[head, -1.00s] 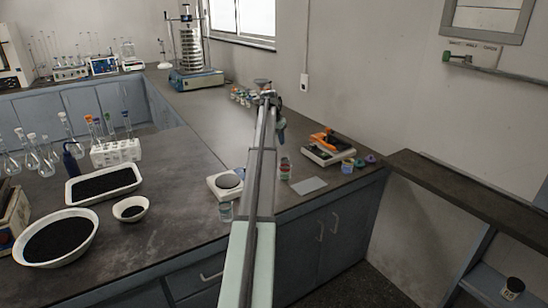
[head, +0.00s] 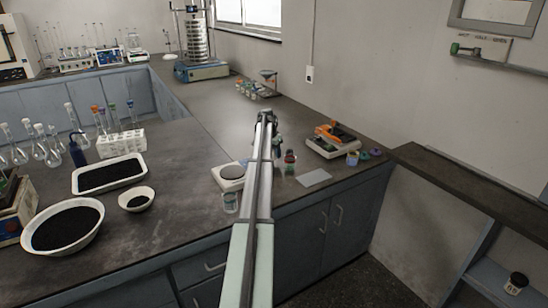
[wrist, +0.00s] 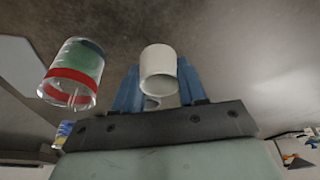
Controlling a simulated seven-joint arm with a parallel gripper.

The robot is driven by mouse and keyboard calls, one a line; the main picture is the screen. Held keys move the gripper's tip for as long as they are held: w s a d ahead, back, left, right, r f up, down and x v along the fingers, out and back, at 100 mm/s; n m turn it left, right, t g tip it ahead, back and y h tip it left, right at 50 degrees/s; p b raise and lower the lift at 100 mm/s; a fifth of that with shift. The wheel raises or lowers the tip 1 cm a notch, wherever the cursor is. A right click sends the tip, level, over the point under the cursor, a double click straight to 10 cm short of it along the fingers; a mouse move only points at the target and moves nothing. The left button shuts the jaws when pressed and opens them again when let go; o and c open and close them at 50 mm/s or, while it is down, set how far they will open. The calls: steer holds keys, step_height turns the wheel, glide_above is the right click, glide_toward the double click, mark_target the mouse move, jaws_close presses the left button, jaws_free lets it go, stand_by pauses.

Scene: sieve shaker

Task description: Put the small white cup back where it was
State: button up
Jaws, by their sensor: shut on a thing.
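The small white cup (wrist: 158,62) shows in the wrist view between the blue fingers of my gripper (wrist: 160,88). My gripper is shut on it. In the head view my gripper (head: 266,115) is at the far end of my outstretched arm, over the middle of the dark bench. The cup cannot be made out there.
A clear jar with a red band (wrist: 72,75) is close beside the cup in the wrist view. A white scale (head: 230,174) and a glass jar (head: 230,203) stand left of my arm. An orange-topped device (head: 333,138) stands right. Small jars and a funnel stand (head: 268,80) are behind.

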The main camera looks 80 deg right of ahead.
steer(key=shift+f, duration=1.2)
steer(key=shift+f, duration=0.15)
steer(key=o, duration=1)
steer(key=shift+o, duration=0.2)
steer(key=v, duration=1.2)
